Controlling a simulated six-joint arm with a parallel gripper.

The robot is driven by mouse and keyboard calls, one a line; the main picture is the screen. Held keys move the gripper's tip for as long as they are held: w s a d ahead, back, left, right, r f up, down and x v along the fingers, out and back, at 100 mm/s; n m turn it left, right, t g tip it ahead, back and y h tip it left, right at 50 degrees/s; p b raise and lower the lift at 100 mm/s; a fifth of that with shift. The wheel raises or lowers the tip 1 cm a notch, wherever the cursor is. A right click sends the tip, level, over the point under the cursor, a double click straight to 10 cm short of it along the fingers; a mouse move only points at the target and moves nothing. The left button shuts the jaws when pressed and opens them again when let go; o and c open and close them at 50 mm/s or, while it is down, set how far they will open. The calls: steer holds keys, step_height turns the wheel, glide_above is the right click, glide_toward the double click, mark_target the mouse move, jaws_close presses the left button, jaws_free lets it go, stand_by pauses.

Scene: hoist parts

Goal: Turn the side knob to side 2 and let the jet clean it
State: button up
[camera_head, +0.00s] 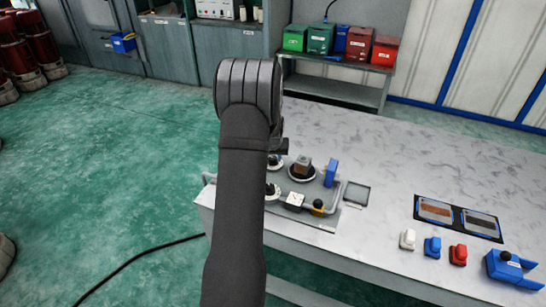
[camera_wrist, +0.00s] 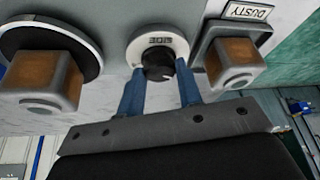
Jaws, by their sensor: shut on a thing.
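The side knob (camera_wrist: 158,68) is black and sits on a white round dial (camera_wrist: 143,45) marked "SIDE" in the wrist view. My gripper (camera_wrist: 160,78) has its two blue fingers on either side of the knob, shut on it. The number that the knob points to cannot be read. In the wrist view, a brown block with a grey rim (camera_wrist: 42,78) sits on a black disc (camera_wrist: 85,43) to the left; the head view also shows a block on a round disc (camera_head: 303,166). My arm hides the gripper in the head view. No spray shows.
A second brown block (camera_wrist: 233,62) stands right of the knob, by a "DUSTY" label (camera_wrist: 248,12). In the head view, an upright blue part (camera_head: 331,173) stands beside the disc. White, blue and red blocks (camera_head: 458,254) stand at the right. The table's middle (camera_head: 400,160) is clear.

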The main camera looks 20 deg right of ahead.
steer(key=m+g+h, duration=0.1)
steer(key=m, duration=0.3)
steer(key=shift+a, duration=0.15)
steer(key=shift+w+a+m+g+h, duration=0.1)
steer(key=shift+m+g+h, duration=0.2)
steer(key=shift+m, duration=0.7)
steer(key=shift+w+m+g+h, duration=0.1)
steer(key=shift+m+g+h, duration=0.15)
steer(key=shift+m, duration=0.75)
steer(key=o, duration=1)
steer(key=shift+c, duration=0.2)
steer(key=v, duration=1.7)
steer(key=shift+r, duration=0.2)
steer(key=shift+w+a, duration=0.1)
